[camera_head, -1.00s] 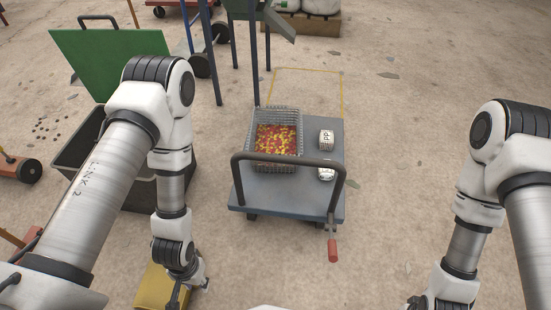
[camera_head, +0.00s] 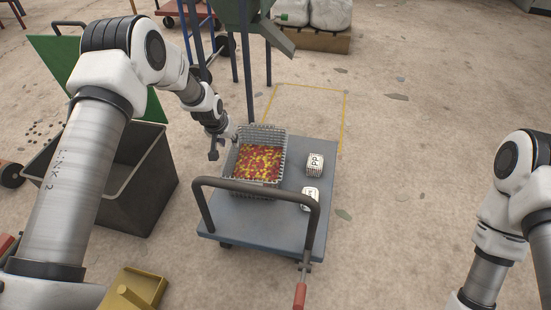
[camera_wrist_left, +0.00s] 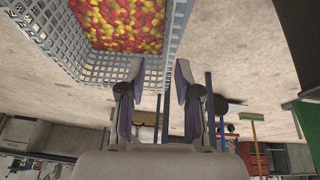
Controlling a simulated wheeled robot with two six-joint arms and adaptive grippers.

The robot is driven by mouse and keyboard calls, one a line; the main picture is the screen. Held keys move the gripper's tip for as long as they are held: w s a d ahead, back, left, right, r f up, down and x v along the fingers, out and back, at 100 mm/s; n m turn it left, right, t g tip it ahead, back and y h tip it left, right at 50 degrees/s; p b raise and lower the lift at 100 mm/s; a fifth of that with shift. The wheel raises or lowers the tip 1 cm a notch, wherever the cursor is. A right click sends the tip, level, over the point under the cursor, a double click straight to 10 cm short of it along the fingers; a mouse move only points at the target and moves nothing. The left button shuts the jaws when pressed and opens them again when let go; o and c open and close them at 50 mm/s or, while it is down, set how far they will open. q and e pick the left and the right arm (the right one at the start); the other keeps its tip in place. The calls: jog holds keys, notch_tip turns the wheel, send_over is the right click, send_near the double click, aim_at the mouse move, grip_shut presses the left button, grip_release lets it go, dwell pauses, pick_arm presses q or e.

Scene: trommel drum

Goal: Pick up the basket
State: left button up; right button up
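The grey mesh basket (camera_head: 265,131), full of small red and yellow pieces (camera_head: 258,162), stands on the blue-grey cart (camera_head: 265,225), toward its back left. My left gripper (camera_head: 220,146) is beside the basket's left wall, near its back left corner. In the left wrist view, the two fingers (camera_wrist_left: 156,72) are open and apart, and the basket's wall and rim (camera_wrist_left: 55,45) show close by, with a corner near the gap between them. I cannot tell whether a finger touches the mesh. My right arm is at the right edge, and its gripper is out of view.
Two white labelled blocks (camera_head: 314,164) sit on the cart right of the basket. The cart's dark handle (camera_head: 255,188) arches in front of the basket. A dark open bin (camera_head: 150,195) stands left of the cart. Blue posts (camera_head: 248,75) rise behind. Floor to the right is clear.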

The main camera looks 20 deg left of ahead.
aim_at(231, 150)
pick_arm(q)
jog(key=b+x, duration=0.1)
jog(key=x, duration=0.1)
jog(key=b+x, duration=0.2)
jog(key=a+b+x, duration=0.1)
jog(key=b+x, duration=0.1)
jog(key=x, duration=0.1)
jog(key=shift+s+f, duration=0.2)
jog(key=shift+s, duration=0.15)
jog(key=shift+w+f, duration=0.15)
jog(key=shift+r, duration=0.2)
grip_shut()
